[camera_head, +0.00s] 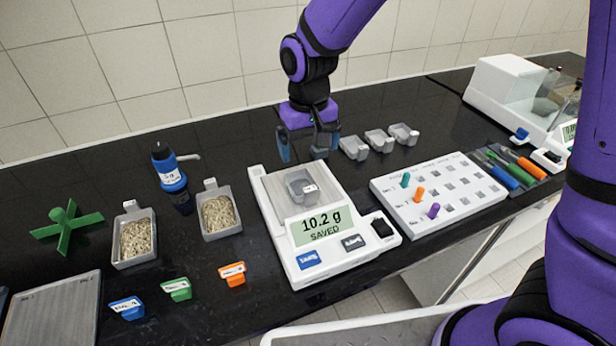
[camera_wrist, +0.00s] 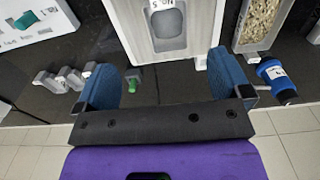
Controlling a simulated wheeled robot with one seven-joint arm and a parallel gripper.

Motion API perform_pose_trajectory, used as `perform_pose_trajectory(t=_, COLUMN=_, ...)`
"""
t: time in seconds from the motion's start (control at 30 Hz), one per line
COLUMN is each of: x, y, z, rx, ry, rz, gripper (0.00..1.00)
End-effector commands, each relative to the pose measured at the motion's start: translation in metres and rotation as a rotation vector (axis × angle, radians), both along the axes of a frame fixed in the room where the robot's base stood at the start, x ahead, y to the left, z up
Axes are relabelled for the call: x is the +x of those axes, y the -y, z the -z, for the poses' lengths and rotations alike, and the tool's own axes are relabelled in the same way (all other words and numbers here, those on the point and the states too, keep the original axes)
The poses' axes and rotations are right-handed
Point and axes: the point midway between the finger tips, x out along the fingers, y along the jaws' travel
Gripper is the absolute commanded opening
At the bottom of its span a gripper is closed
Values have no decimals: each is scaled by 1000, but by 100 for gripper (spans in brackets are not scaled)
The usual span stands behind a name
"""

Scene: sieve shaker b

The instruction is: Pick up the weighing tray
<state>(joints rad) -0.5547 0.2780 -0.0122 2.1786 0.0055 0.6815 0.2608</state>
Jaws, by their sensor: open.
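The weighing tray (camera_head: 299,186), a small grey dish with a white label, sits on the pan of the white scale (camera_head: 376,234). The scale's display reads 10.2 g SAVED. The tray also shows at the top of the wrist view (camera_wrist: 168,30), partly cut off by the frame edge. My gripper (camera_head: 304,148) is open and empty, above and behind the scale's far edge, apart from the tray. In the wrist view my gripper's two blue fingers (camera_wrist: 165,82) are wide apart, with dark counter between them.
Three small grey trays (camera_head: 379,140) stand right of my gripper. A white rack (camera_head: 437,195) with coloured pegs is right of the scale. Coloured tags lie in front.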

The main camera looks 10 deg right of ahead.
Motion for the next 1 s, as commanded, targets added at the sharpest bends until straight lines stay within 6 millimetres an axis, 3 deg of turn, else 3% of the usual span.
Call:
perform_pose_trajectory(t=0.4, x=0, y=-3, z=50, rx=-4, ry=-5, rz=-2, gripper=96)
perform_pose_trajectory(t=0.67, x=-2, y=-5, z=67, rx=-3, ry=-4, rz=-3, gripper=96)
perform_pose_trajectory(t=1.0, x=-4, y=-9, z=108, rx=-2, ry=-4, rz=-2, gripper=96)
